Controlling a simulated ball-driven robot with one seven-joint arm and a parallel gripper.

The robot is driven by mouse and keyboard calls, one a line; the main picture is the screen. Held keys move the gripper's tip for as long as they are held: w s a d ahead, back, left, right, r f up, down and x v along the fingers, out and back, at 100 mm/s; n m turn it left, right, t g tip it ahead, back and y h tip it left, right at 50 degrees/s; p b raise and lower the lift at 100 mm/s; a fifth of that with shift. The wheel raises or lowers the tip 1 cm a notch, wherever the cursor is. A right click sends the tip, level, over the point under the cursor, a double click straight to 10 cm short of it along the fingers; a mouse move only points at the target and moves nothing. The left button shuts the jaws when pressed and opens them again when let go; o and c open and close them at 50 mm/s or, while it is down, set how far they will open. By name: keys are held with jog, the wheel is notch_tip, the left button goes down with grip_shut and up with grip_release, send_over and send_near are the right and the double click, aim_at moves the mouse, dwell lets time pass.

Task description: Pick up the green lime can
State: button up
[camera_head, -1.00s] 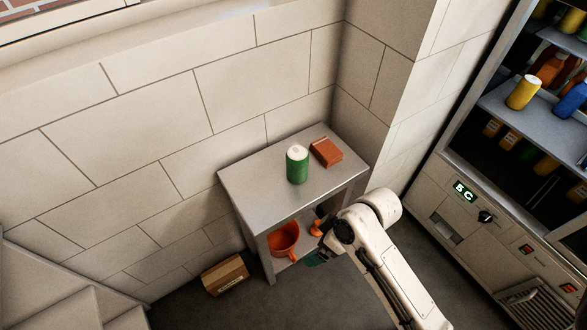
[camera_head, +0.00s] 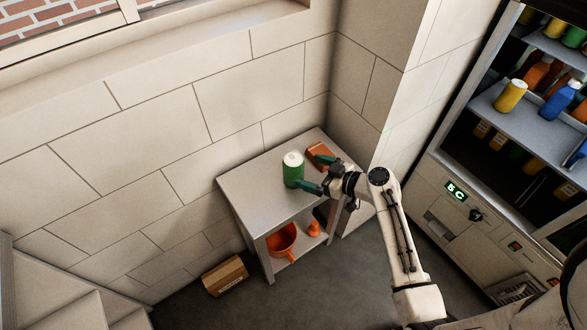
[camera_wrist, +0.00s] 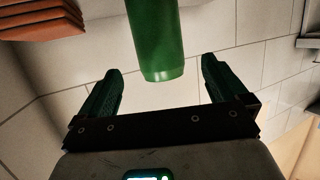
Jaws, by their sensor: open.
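The green lime can (camera_head: 292,172), with a pale top, stands upright on the small metal table (camera_head: 245,190). My gripper (camera_head: 307,172) is open at the can's right side, its green fingers pointing left towards it. In the wrist view the can (camera_wrist: 155,38) shows centred in the gap between the two fingers of my gripper (camera_wrist: 160,68), with a space on each side. How deep the can sits between the fingertips is hard to tell.
A reddish-brown block (camera_head: 315,152) lies close behind my gripper. An orange pot (camera_head: 281,240) stands on the lower shelf, and a cardboard box (camera_head: 225,276) is on the floor. A wall rises behind the table. A drinks cabinet (camera_head: 470,170) stands at right.

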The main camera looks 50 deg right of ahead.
aim_at(293, 165)
jog(key=shift+x, duration=0.85)
jog(key=shift+w+a+p, duration=0.1)
jog(key=shift+w+p, duration=0.4)
jog(key=shift+w, duration=0.15)
jog(key=shift+p+x, duration=0.55)
jog(key=shift+x, duration=1.5)
jog(key=shift+c, duration=0.4)
jog(key=c, duration=1.2)
jog(key=shift+r, duration=0.1)
jog(key=shift+c, duration=0.2)
